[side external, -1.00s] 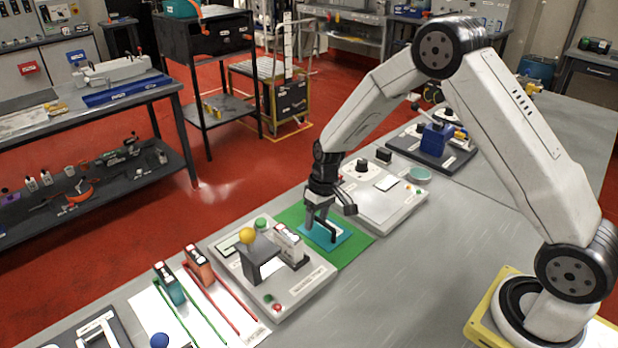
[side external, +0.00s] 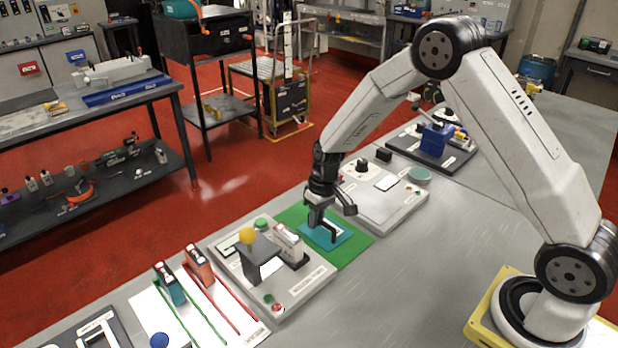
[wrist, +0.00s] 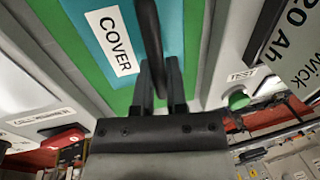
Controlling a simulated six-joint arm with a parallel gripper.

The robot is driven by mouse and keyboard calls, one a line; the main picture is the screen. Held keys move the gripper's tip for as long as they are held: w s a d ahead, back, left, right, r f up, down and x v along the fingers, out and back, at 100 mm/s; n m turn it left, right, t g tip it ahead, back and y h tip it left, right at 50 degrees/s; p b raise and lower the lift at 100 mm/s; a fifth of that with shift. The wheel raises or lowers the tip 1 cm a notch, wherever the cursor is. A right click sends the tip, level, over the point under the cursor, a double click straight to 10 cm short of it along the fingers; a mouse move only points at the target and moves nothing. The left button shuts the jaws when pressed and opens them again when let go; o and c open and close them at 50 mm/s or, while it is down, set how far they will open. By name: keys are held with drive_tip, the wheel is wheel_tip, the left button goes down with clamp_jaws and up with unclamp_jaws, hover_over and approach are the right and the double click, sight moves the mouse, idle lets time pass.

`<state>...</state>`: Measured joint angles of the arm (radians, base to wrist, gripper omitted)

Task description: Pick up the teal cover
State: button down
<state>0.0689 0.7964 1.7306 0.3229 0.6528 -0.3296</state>
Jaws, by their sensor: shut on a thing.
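The teal cover (side external: 340,238) is a flat plate on the green mat in the side view. In the wrist view the cover (wrist: 95,18) has a white label reading COVER and a dark upright handle (wrist: 150,30). My gripper (side external: 322,222) is over the cover and points down at it. In the wrist view my gripper (wrist: 160,75) has its two fingers on either side of the dark handle, shut on it. The cover looks level and at or very near the mat; I cannot tell a gap. The far finger is partly hidden in the side view.
Red and green strips lie further left. The grey table is clear at the front right.

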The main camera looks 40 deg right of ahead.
drive_tip(key=shift+r, duration=0.8)
drive_tip(key=s+r, duration=0.1)
drive_tip(key=r, duration=0.1)
drive_tip(key=s+r, duration=0.2)
drive_tip(key=r, duration=0.1)
drive_tip(key=s+r, duration=0.2)
drive_tip(key=shift+r, duration=0.25)
drive_tip(key=s+r, duration=0.4)
drive_tip(key=s, duration=0.5)
drive_tip(key=shift+f, duration=0.1)
